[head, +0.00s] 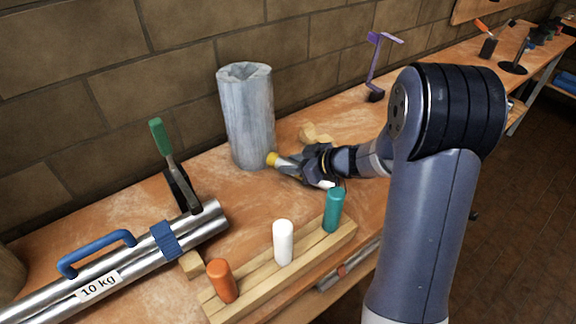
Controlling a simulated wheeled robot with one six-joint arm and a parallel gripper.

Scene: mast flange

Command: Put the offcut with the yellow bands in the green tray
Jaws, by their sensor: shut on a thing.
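My gripper (303,168) is shut on a short grey piece with a yellow end (272,159), which looks like the offcut with the yellow bands. Its yellow end points left, at the lower right side of a tall grey cylinder; I cannot tell whether they touch. The fingers and my arm hide much of the piece, and its other bands are not clear. I see no green tray in this view.
The tall grey cylinder (247,115) stands by the brick wall. A wooden rack (305,262) with orange, white and teal pegs is in front. A steel bar labelled 10 kg (60,299) lies left. A wooden piece (313,133) and purple stand (374,70) are behind my gripper.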

